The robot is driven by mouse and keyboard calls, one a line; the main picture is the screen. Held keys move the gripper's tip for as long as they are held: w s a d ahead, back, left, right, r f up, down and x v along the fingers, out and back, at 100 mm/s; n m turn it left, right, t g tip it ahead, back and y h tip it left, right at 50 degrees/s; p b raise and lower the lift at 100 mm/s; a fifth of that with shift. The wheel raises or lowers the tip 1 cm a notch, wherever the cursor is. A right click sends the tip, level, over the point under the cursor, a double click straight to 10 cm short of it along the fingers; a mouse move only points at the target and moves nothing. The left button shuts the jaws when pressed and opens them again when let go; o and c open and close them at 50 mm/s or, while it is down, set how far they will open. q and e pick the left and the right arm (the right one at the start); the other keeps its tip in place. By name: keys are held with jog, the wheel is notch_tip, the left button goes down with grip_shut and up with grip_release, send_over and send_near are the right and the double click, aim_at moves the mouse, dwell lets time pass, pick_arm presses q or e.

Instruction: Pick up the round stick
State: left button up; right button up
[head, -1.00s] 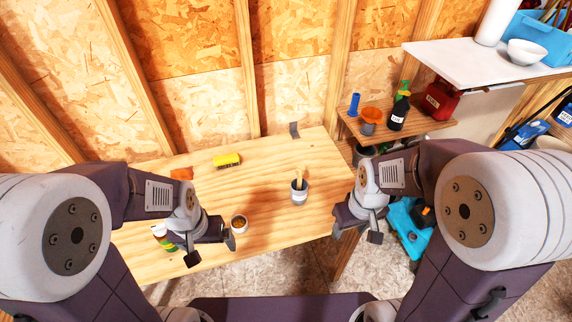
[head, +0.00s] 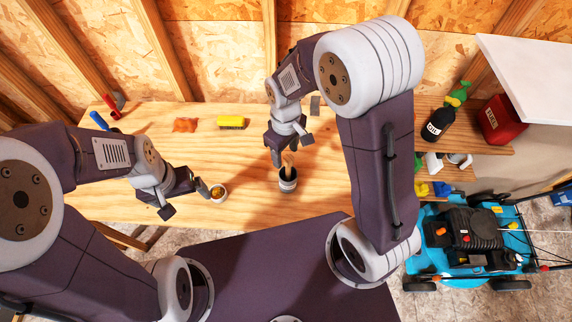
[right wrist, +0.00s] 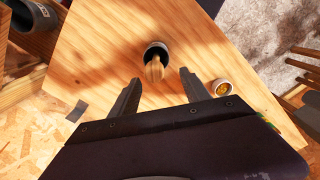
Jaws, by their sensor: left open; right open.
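A round wooden stick (head: 289,161) stands in a dark-mouthed cup with a light band (head: 287,184) on the wooden table. In the right wrist view the stick (right wrist: 154,70) rises from the cup (right wrist: 157,46), leaning a little. My right gripper (head: 291,155) is open above the table at the cup. In the right wrist view its two fingers (right wrist: 160,80) point toward the cup, with the stick's near end between them and apart from both.
The small white cup with orange-brown contents (head: 218,193) stands left of the stick's cup. A yellow brush or sponge (head: 231,122) and an orange piece (head: 185,125) lie further back. A blue mower (head: 470,240) stands right of the table. The table's middle is mostly clear.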

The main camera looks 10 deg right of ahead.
aim_at(289, 156)
jog(key=f, duration=0.3)
jog(key=shift+w+d, duration=0.15)
jog(key=shift+d, duration=0.25)
jog(key=shift+w+d+f, duration=0.15)
jog(key=shift+d+f, duration=0.05)
jog(key=shift+f, duration=0.1)
jog(key=f, duration=0.4)
jog(key=shift+s+a+p, duration=0.2)
jog(key=shift+s+p, duration=0.15)
jog(key=shift+p, duration=0.05)
jog(key=shift+w+d+f, duration=0.2)
jog(key=shift+f, duration=0.35)
jog(key=shift+a, duration=0.1)
grip_shut()
